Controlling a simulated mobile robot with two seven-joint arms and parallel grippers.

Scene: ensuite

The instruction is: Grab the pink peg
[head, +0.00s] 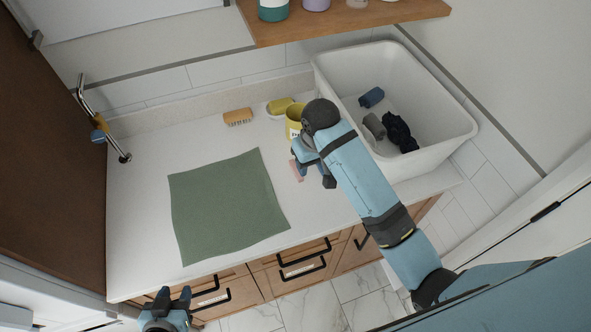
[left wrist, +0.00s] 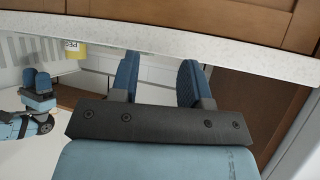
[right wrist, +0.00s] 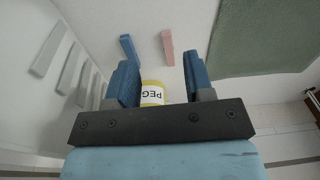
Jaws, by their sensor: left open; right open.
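The pink peg (head: 297,171) lies on the white counter, partly covered by my right gripper (head: 314,172) in the head view. In the right wrist view the pink peg (right wrist: 168,48) lies beyond the open, empty fingers (right wrist: 158,62), between their lines and apart from them. A blue peg (right wrist: 128,50) lies to its left. A yellow cup labelled PEG (right wrist: 152,93) shows between the fingers; in the head view the yellow cup (head: 293,122) stands behind my right gripper. My left gripper (head: 173,300) is open and empty, low in front of the counter.
A green cloth (head: 226,205) covers the counter's middle. A white basin (head: 435,85) with dark items is at the right. A wooden brush (head: 238,117) and a yellow item in a dish (head: 279,106) lie at the back. A shelf (head: 345,20) overhangs.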

